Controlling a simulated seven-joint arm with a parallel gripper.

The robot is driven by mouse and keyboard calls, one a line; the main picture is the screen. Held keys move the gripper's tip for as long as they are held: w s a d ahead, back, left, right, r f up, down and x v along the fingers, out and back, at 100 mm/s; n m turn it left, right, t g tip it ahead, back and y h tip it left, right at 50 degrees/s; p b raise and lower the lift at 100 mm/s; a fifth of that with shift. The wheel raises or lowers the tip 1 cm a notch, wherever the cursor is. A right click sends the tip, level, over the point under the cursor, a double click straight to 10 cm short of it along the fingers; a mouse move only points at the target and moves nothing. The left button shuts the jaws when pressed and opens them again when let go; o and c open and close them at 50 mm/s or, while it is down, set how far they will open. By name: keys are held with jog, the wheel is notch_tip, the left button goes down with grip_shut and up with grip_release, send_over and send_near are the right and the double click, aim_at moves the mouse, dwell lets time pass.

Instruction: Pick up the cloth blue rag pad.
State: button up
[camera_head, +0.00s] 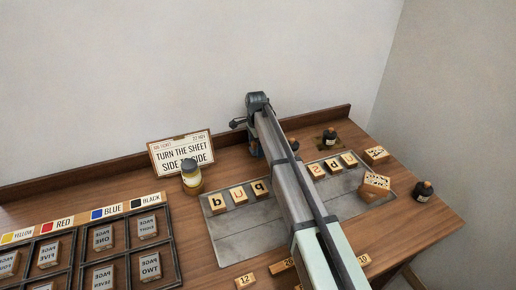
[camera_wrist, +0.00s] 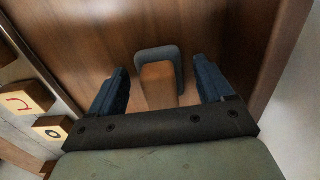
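The rag pad shows in the wrist view as a wooden block with a blue-grey cloth edge (camera_wrist: 158,53) around its far end and side. It lies on the brown table between the two blue fingers of my gripper (camera_wrist: 161,70). The fingers are apart, with a gap on each side of the block, so my gripper is open and not touching it. In the head view my gripper (camera_head: 254,148) points down near the table's back edge. The pad cannot be made out there, as my arm and gripper cover that spot.
A grey metal plate (camera_head: 236,246) with letter blocks (camera_head: 238,194) lies under my arm. A ticket sign (camera_head: 181,153) and a jar (camera_head: 191,178) stand left of my gripper. Dark bottles (camera_head: 424,191) stand to the right. The table's raised back edge (camera_head: 120,163) runs close behind.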

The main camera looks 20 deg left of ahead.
jog(key=c, duration=1)
jog(key=shift+r, duration=0.1)
jog(key=shift+c, duration=0.2)
